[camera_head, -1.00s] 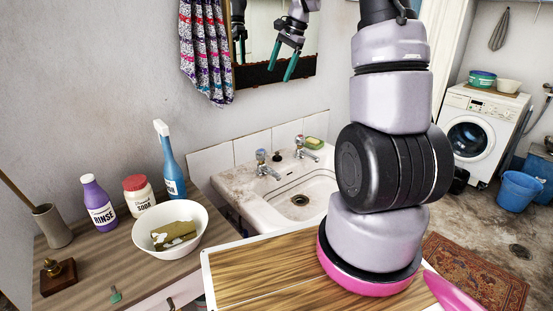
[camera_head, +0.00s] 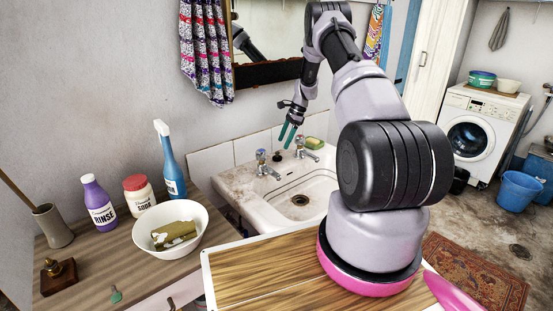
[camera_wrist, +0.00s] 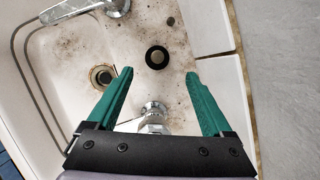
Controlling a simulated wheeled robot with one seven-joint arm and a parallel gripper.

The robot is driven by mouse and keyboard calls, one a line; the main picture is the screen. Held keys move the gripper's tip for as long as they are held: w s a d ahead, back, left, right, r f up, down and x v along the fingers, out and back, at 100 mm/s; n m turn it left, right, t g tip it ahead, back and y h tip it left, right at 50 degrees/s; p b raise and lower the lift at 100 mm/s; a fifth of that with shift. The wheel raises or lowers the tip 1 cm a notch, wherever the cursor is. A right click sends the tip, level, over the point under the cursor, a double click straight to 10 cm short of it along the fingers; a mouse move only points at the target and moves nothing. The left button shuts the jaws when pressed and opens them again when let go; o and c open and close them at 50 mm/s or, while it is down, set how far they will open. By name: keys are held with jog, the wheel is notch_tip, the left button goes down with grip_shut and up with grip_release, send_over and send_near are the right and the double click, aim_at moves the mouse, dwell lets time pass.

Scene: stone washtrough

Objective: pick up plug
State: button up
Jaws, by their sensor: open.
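The plug (camera_head: 277,155) is a small black round piece on the back ledge of the white sink (camera_head: 255,203), between the two taps. In the wrist view the plug (camera_wrist: 157,57) is a black disc with a paler centre, lying just beyond the gap between my fingertips. My gripper (camera_head: 286,143) hangs above the ledge, its green fingers pointing down. In the wrist view my gripper (camera_wrist: 159,73) is open and empty, one finger to each side of the plug's line. The height between fingertips and plug is hard to tell.
One tap (camera_wrist: 154,112) stands between my fingers' bases in the wrist view; another tap (camera_wrist: 117,6) is at the top left. The drain (camera_wrist: 102,76) is left. A soap dish (camera_head: 313,143) sits right of the taps. A mirror (camera_head: 270,45) hangs behind.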

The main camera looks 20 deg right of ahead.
aim_at(277, 156)
jog(key=shift+s+a+x, duration=0.1)
jog(key=shift+a+x, duration=0.1)
jog(key=shift+x, duration=1.5)
jog(key=shift+s+a+x, duration=0.1)
jog(key=shift+a+x, duration=0.1)
jog(key=shift+x, duration=1.5)
jog(key=shift+r, duration=0.2)
grip_shut()
